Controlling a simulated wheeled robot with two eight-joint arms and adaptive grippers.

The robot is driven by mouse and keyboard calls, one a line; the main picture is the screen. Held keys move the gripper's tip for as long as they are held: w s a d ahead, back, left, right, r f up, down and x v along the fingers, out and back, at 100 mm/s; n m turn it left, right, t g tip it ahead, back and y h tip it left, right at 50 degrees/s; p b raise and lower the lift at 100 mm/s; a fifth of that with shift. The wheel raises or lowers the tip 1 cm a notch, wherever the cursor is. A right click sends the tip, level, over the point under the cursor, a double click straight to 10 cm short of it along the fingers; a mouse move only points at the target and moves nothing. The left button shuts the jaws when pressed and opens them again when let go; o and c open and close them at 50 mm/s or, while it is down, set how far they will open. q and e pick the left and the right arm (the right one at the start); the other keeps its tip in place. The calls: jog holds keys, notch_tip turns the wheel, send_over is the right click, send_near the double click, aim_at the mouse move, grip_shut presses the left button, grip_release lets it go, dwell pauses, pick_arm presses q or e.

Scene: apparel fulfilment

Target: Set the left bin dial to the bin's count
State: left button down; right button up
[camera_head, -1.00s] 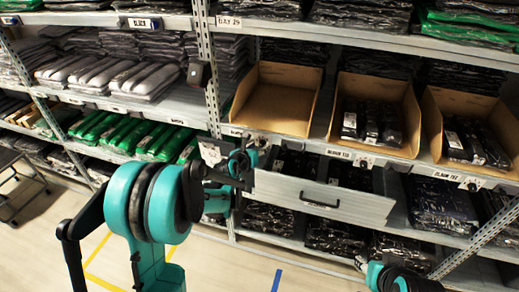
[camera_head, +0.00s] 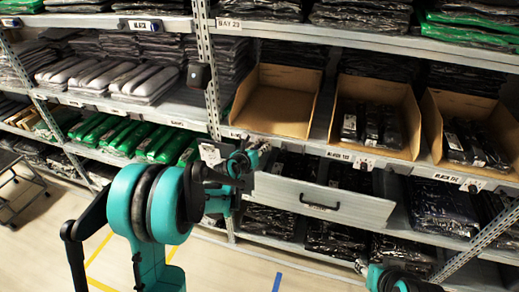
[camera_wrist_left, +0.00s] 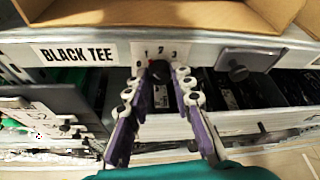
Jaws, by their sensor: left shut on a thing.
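The left bin (camera_head: 276,100) is a brown cardboard bin with an open front. I see no packets in it. Its dial, a dark knob (camera_wrist_left: 159,69), sits on a white plate marked with numbers including 1, 2 and 3 on the shelf edge, right of a "BLACK TEE" label (camera_wrist_left: 77,54). In the left wrist view my left gripper (camera_wrist_left: 160,82) is closed around the knob, one purple finger on each side. The fingers hide part of the knob, and I cannot tell which number it points to. My right arm (camera_head: 392,279) shows only partly at the bottom; its jaws are not clear.
Two more bins, the middle (camera_head: 375,112) and the right (camera_head: 470,130), hold black packets. Below the bins, a grey drawer (camera_head: 350,206) stands pulled out near my left wrist. A metal upright (camera_head: 211,80) stands left of the bins. The floor in front is clear.

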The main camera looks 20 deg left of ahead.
pick_arm(q)
jog(key=shift+a+f+n+t+h+b, duration=0.1)
jog(key=shift+n+t+h+b, duration=0.1)
jog(key=shift+n+h+b, duration=0.8)
jog(key=shift+a+f+n+t+h+b, duration=0.1)
jog(key=shift+n+t+h+b, duration=0.3)
jog(key=shift+n, duration=1.1)
jog(key=shift+h, duration=0.3)
jog(key=c, duration=1.3)
grip_release()
jog(key=v, duration=1.2)
jog(key=shift+r, duration=0.1)
